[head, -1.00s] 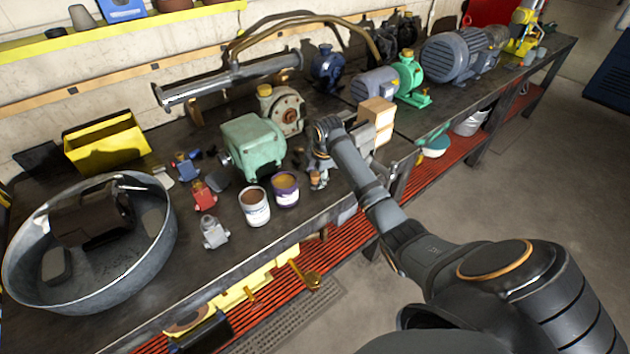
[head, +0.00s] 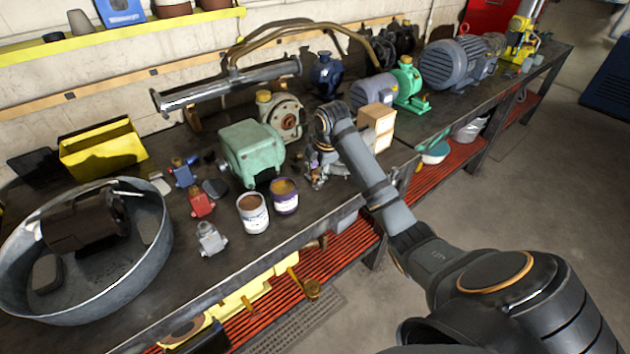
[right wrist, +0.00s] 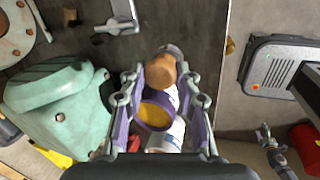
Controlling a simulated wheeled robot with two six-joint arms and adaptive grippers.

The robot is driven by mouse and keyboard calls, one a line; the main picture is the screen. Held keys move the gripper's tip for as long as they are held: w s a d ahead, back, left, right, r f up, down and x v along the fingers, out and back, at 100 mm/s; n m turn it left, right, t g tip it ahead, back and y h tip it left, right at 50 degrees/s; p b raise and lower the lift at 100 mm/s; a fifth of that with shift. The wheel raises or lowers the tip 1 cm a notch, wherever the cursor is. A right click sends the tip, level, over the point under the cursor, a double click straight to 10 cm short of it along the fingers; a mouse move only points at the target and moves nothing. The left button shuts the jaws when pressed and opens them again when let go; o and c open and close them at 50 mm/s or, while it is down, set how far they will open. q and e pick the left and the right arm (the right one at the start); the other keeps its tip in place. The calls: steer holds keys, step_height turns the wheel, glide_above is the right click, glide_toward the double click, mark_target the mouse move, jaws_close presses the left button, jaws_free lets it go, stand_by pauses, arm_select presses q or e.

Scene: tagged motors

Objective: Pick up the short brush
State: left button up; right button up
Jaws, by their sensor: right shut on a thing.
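The short brush, seen as a rounded wooden-brown piece (right wrist: 160,70) with a greyish end, is between the fingertips of my right gripper (right wrist: 162,82) in the right wrist view. The gripper is shut on it. The brush cannot be made out clearly there. My left gripper is not in view.
A white can (head: 252,213) stands left of the purple one. Small red (head: 201,199) and grey (head: 210,239) parts lie further left, near a large metal tub (head: 135,290). Cardboard boxes (head: 377,125) stand behind my right forearm. The bench's front edge is close.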

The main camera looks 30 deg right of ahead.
steer(key=s+a+r+b, duration=0.2)
steer(key=s+r, duration=0.5)
steer(key=s, duration=0.4)
steer(key=shift+s+a+r+b, duration=0.3)
steer(key=shift+s+a+b, duration=0.05)
